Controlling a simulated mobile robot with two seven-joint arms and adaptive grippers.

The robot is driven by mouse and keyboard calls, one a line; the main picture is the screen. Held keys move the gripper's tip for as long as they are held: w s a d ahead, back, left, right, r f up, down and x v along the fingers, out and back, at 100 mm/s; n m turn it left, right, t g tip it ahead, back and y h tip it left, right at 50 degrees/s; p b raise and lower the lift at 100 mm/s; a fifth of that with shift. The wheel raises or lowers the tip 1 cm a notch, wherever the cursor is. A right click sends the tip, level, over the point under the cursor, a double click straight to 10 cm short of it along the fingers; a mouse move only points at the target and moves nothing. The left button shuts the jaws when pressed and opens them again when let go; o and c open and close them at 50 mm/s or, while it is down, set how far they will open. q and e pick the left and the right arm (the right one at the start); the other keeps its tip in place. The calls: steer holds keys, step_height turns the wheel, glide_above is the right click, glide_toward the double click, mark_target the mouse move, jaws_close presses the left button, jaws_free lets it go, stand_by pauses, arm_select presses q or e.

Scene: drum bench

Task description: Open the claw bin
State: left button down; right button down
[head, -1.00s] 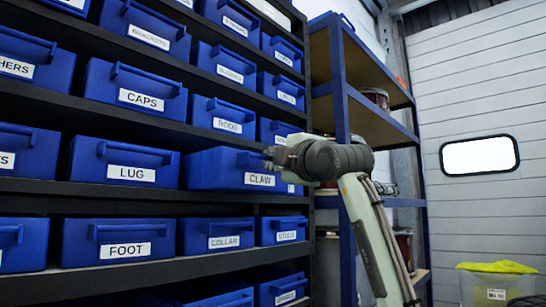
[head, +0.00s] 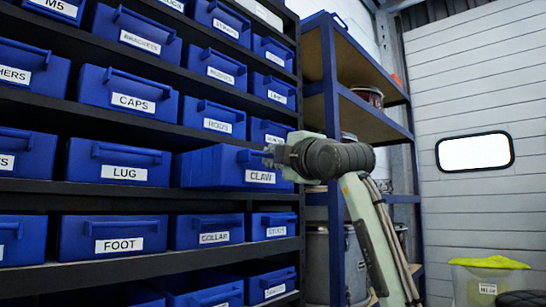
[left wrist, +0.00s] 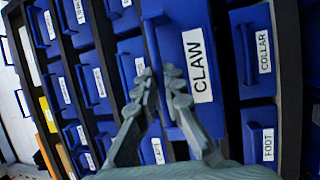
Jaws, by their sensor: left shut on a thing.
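The claw bin (head: 225,168) is a blue bin labelled CLAW in the dark shelf rack, and it sticks out past its neighbours. My left gripper (head: 272,155) is at its front handle. In the left wrist view the claw bin (left wrist: 201,101) has its label turned sideways, and the fingers of my left gripper (left wrist: 161,77) are closed at the handle. The fingers and forearm hide part of the handle and the bin's right edge. My right gripper is not in view.
The lug bin (head: 120,155) is left of the claw bin, and the collar bin (head: 208,232) is below it. A blue-framed shelf unit (head: 330,90) with drums stands close on the right. Farther right are a pale panelled wall (head: 470,90) and a container with a yellow top (head: 490,275).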

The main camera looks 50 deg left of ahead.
arm_select(q)
steer(key=c, duration=1.6)
jaws_free()
steer(key=v, duration=1.2)
